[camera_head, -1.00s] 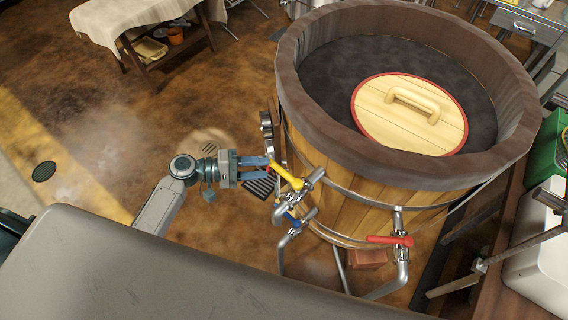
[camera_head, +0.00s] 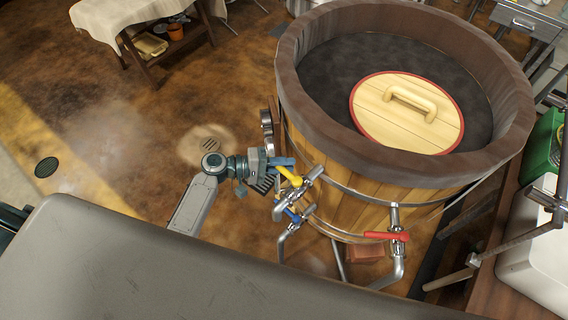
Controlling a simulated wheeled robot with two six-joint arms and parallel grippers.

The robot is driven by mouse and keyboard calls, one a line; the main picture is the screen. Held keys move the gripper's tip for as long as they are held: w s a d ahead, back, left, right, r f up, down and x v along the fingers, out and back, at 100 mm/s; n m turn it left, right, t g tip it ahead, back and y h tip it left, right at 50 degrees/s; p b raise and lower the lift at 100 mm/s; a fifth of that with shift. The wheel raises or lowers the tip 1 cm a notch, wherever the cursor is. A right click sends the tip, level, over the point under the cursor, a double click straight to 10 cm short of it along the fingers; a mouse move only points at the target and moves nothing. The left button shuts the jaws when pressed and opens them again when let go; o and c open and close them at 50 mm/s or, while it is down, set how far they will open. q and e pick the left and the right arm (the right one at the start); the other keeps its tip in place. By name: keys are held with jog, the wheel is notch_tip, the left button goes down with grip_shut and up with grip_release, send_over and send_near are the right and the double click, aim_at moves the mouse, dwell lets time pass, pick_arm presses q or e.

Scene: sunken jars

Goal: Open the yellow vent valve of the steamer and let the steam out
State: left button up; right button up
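The steamer is a large wooden tub (camera_head: 350,205) with a dark rim and a round wooden lid (camera_head: 400,128) with a handle, edged in red. The yellow valve handle (camera_head: 289,175) sits on a metal pipe at the tub's lower left side. My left gripper (camera_head: 284,167) comes in from the left, its blue fingers right at the yellow handle. The fingers overlap the handle's upper end, and I cannot tell whether they are closed on it. My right gripper is not in view.
A blue valve handle (camera_head: 291,214) is just below the yellow one. A red valve handle (camera_head: 381,236) is farther right on the tub. A cloth-covered table (camera_head: 130,22) stands at the back left. The floor left of the tub is clear.

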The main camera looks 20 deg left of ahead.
aim_at(280, 171)
pick_arm(q)
grip_shut()
jog(key=shift+s+t, duration=0.1)
jog(key=shift+t, duration=0.2)
jog(key=shift+s+a+n+t+y, duration=0.3)
jog(key=shift+s+n+t+y, duration=0.15)
jog(key=shift+n+t+y, duration=0.4)
jog(key=shift+s+a+n+t+y, duration=0.15)
jog(key=shift+s+n+t+y, duration=0.5)
jog(key=shift+n+t+y, duration=0.55)
jog(key=shift+s+a+n+t+y, duration=0.15)
jog(key=shift+s+n+t+y, duration=0.45)
jog(key=shift+n+t+y, duration=0.6)
jog(key=shift+s+a+n+t+y, duration=0.15)
jog(key=shift+s+n+t+y, duration=0.6)
jog(key=shift+n+y, duration=0.75)
jog(key=shift+b, duration=0.3)
